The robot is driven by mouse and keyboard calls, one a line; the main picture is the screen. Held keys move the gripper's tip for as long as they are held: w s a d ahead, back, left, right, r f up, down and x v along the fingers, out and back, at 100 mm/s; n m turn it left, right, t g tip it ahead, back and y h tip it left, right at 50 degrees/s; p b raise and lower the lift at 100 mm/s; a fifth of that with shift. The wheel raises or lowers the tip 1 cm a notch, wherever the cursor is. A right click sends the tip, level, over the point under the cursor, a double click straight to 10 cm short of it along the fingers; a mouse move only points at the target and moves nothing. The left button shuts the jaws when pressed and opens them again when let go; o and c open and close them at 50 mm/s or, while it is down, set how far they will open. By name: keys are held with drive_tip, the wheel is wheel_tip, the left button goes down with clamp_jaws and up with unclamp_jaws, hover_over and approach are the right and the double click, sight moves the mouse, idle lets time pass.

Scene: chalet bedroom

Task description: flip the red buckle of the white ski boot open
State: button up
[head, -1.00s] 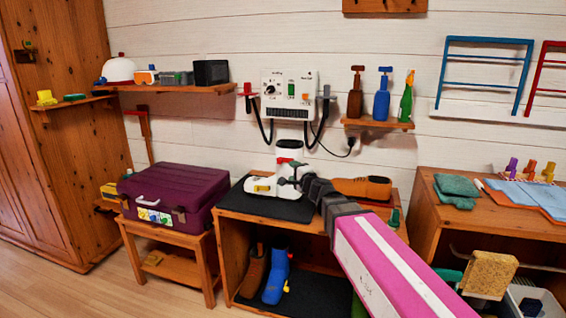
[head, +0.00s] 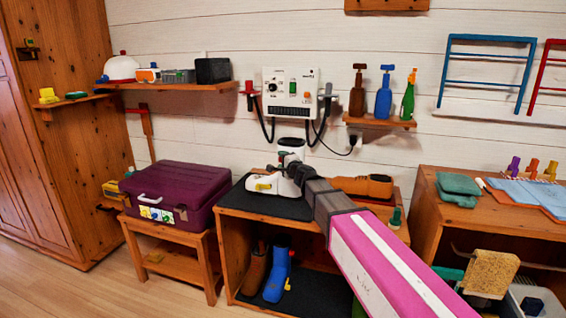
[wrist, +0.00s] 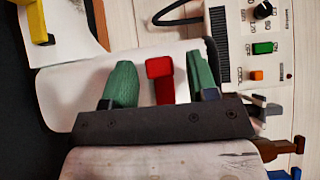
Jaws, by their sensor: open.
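The white ski boot (head: 270,183) stands on the dark mat on top of the bench, with a yellow buckle (head: 264,186) low on its foot. In the head view my gripper (head: 285,158) is in front of the boot's upper part and hides the red buckle. In the wrist view my gripper (wrist: 163,76) is open, with one green finger on each side of the red buckle (wrist: 160,76). The buckle lies between the fingers against the white boot shell (wrist: 65,90). Gaps show on both sides of it. I cannot tell how far the buckle is lifted.
A wall dryer unit (head: 292,92) with black hoses is right behind the boot. A purple case (head: 180,190) stands on the left. A blue boot (head: 277,277) stands on the lower shelf.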

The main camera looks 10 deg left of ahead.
drive_tip(key=c, duration=0.9)
drive_tip(key=shift+d, duration=0.1)
drive_tip(key=d+n+g+y, duration=0.1)
drive_tip(key=n+g+y, duration=0.1)
drive_tip(key=n+g, duration=0.2)
drive_tip(key=s+d+n+g+y, duration=0.1)
drive_tip(key=d+n+g+y, duration=0.1)
drive_tip(key=n+g, duration=0.2)
drive_tip(key=s+d+n+g+y, duration=0.1)
drive_tip(key=n+g, duration=0.3)
drive_tip(key=g, duration=0.5)
drive_tip(key=shift+s+d+y, duration=0.15)
drive_tip(key=shift+s+y, duration=0.05)
drive_tip(key=shift+y, duration=0.2)
drive_tip(key=o, duration=0.9)
